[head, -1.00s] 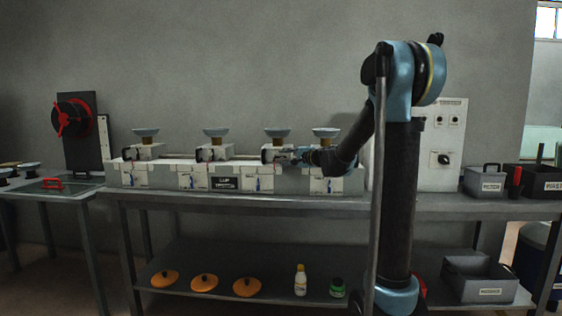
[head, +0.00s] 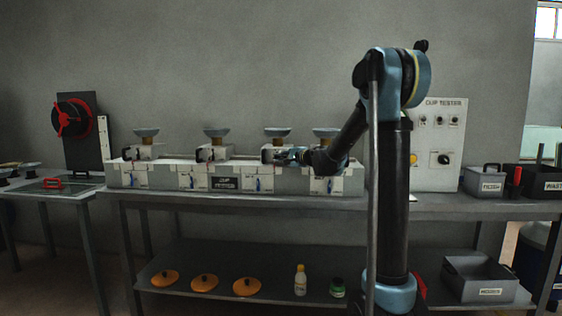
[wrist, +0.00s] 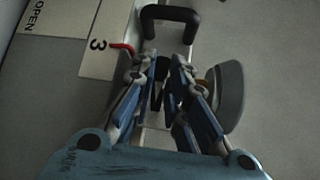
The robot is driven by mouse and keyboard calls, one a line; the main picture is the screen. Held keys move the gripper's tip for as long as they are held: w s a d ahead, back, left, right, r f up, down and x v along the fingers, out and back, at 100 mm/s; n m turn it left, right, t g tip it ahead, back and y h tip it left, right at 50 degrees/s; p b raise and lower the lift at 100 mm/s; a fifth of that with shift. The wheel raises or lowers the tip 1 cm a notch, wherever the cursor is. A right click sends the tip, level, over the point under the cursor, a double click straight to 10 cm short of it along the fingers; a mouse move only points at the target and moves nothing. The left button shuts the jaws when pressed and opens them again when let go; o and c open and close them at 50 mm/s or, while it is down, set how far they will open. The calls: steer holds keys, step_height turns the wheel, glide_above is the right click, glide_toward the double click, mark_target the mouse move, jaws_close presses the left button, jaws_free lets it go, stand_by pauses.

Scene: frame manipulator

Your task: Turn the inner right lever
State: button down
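The white bench unit (head: 210,178) has a row of stations with dishes on top and blue levers on its front. My gripper (head: 284,156) is at the third station from the left, in front of its black handle. In the wrist view the gripper (wrist: 165,62) points at this black handle (wrist: 170,14); its blue fingers are apart with a narrow gap, and a dark part shows between them. A red lever (wrist: 122,47) lies just left of the left fingertip, beside the number 3 label. The blue lever (head: 258,184) below that station shows in the head view. Whether the fingers touch anything is unclear.
A dish (wrist: 230,97) is close on the right of my fingers in the wrist view. The cup tester panel (head: 440,150) stands to the right of the unit. Bins (head: 485,182) are at the far right. A red-handled wheel (head: 72,118) is at the left.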

steer(key=shift+s+n+h, duration=0.1)
steer(key=shift+n+h, duration=0.2)
steer(key=shift+a+n+g+h, duration=0.1)
steer(key=shift+n+g+h, duration=0.6)
steer(key=shift+n+h, duration=0.4)
steer(key=n+h, duration=0.1)
steer(key=h, duration=0.1)
steer(key=n+g+h, duration=0.1)
steer(key=shift+a+r+h, duration=0.15)
steer(key=shift+r+h, duration=0.05)
steer(key=shift+h, duration=0.2)
steer(key=n+h, duration=0.1)
steer(key=h, duration=0.2)
steer(key=shift+a+n+g, duration=0.15)
steer(key=shift+n+g, duration=0.15)
steer(key=shift+n, duration=0.1)
steer(key=shift+a+n+h, duration=0.1)
steer(key=shift+n+h, duration=0.8)
steer(key=shift+h, duration=1)
steer(key=c, duration=1.6)
jaws_free()
